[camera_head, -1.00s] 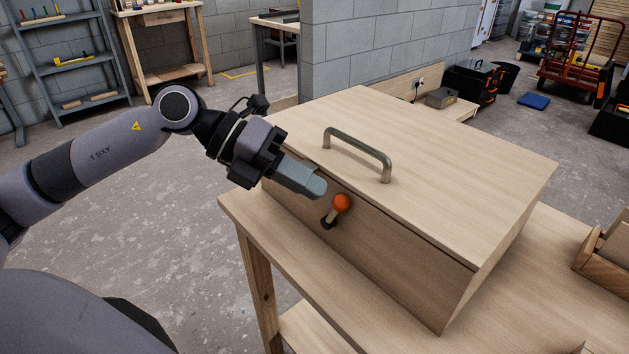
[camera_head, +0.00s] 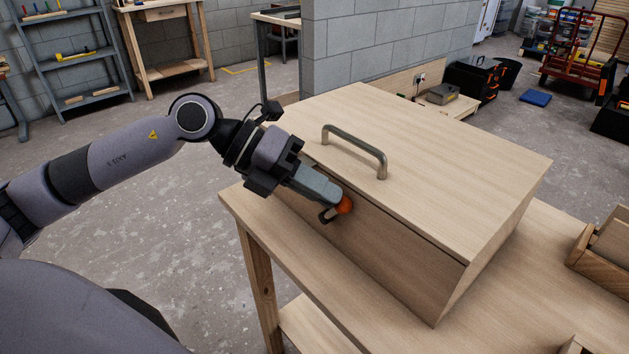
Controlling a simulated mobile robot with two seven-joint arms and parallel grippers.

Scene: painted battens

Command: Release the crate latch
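A closed wooden crate (camera_head: 400,245) stands on a wooden table, with a metal handle (camera_head: 354,146) on its flat lid. The latch, an orange ball knob (camera_head: 344,205) on a dark mount, sits on the crate's front face. My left gripper (camera_head: 333,196) reaches in from the left, its fingertips right at the knob and partly covering it. The fingers look close together from this side; I cannot tell whether they grip the knob or only touch it. My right gripper is not in view.
An open wooden box (camera_head: 600,255) stands at the right edge. A block wall (camera_head: 385,45) rises behind the crate.

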